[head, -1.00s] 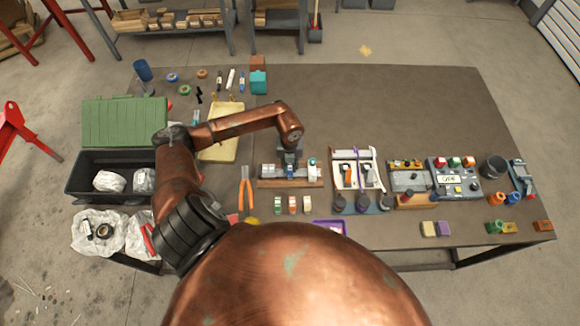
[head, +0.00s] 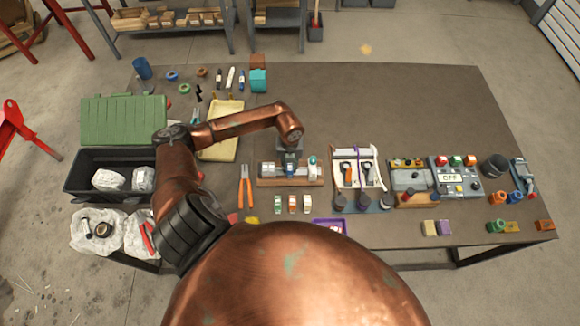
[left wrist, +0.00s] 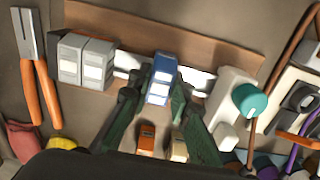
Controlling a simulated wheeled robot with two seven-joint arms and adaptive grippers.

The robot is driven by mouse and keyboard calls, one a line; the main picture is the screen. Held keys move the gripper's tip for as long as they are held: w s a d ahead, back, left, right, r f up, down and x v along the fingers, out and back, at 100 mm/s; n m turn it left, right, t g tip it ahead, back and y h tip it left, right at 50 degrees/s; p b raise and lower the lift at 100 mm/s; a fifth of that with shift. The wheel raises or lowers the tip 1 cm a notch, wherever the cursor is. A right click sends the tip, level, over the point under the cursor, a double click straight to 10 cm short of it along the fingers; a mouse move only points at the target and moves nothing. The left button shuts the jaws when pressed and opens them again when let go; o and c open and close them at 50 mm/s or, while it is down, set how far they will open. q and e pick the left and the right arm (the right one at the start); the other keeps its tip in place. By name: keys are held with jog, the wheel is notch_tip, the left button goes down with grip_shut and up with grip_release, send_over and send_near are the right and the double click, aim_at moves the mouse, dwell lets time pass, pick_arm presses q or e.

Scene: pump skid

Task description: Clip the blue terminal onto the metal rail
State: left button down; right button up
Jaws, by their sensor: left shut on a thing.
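The blue terminal (left wrist: 160,80), with white label patches, stands between the fingers of my left gripper (left wrist: 160,108) in the left wrist view. The gripper is shut on it. In the head view my left gripper (head: 290,158) is over the wooden board (head: 291,183) and hides most of the terminal. The metal rail (left wrist: 195,78) runs along the board, behind and beside the terminal. I cannot tell whether the terminal touches or is seated on the rail. Two grey terminals (left wrist: 84,59) sit left of it on the rail. My right gripper is not in view.
A white block with a teal knob (left wrist: 245,98) stands right of the terminal. Orange-handled pliers (head: 245,186) lie to the left. Several small coloured terminals (head: 292,204) stand in front of the board. A white tool rack (head: 347,176) is close on the right. The back right tabletop is clear.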

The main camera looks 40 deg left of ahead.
aim_at(290, 166)
pick_arm(q)
jog(key=c, duration=1.7)
grip_release()
notch_tip(290, 166, up, 12)
jog(key=shift+r, duration=0.1)
